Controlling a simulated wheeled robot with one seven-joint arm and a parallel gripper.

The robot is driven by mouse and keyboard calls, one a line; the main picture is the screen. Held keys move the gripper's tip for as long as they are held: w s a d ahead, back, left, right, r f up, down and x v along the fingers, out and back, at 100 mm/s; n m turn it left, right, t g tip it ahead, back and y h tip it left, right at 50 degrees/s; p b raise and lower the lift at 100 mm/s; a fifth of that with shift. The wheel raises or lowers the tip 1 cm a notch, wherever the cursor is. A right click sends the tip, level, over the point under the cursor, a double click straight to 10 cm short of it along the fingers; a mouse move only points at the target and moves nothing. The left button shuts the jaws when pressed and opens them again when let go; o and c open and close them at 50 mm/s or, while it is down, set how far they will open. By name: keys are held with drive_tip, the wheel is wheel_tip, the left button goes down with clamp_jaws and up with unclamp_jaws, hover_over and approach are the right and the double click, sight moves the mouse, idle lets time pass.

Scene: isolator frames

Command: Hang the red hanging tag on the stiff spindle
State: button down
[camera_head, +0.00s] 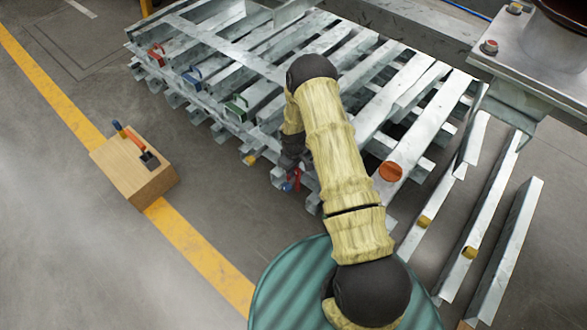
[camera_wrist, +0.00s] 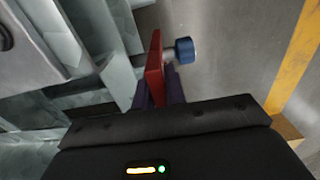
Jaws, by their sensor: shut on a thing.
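My gripper (camera_head: 291,172) is at the near edge of the metal frames, low beside the ends of their bars. It also shows in the wrist view (camera_wrist: 160,88), its two dark purplish fingers shut on the red hanging tag (camera_wrist: 154,66). A blue round knob (camera_wrist: 184,50) on a short metal spindle (camera_wrist: 169,51) sticks out to the right of the tag. The spindle meets the tag's side in the picture; I cannot tell whether it passes through the tag.
Stacked galvanised metal bars (camera_head: 200,45) have red (camera_head: 156,54), blue (camera_head: 192,76) and green (camera_head: 237,103) handles along their near side. A wooden box (camera_head: 120,172) with a tool on top stands left. A ribbed green drum (camera_head: 285,290) is in front. The floor at left is open.

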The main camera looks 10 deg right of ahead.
drive_tip(key=shift+f+b, duration=1.1)
drive_tip(key=shift+f, duration=0.8)
drive_tip(key=c, duration=1.4)
unclamp_jaws()
drive_tip(key=shift+o, duration=0.2)
wheel_tip(320, 180, up, 18)
drive_tip(key=p, duration=0.7)
drive_tip(key=shift+f, duration=0.25)
wheel_tip(320, 180, up, 19)
drive_tip(key=m+t+p, duration=0.1)
drive_tip(key=m+p, duration=0.1)
drive_tip(key=m, duration=0.1)
hover_over(293, 179)
drive_tip(key=s, duration=0.6)
drive_tip(key=s+r+m+t+p, duration=0.2)
drive_tip(key=s+r+m+p, duration=0.15)
drive_tip(key=s+r, duration=1.1)
wheel_tip(293, 179, up, 36)
drive_tip(key=p, duration=3.6)
drive_tip(key=shift+s+m, duration=0.2)
drive_tip(key=shift+m, duration=0.15)
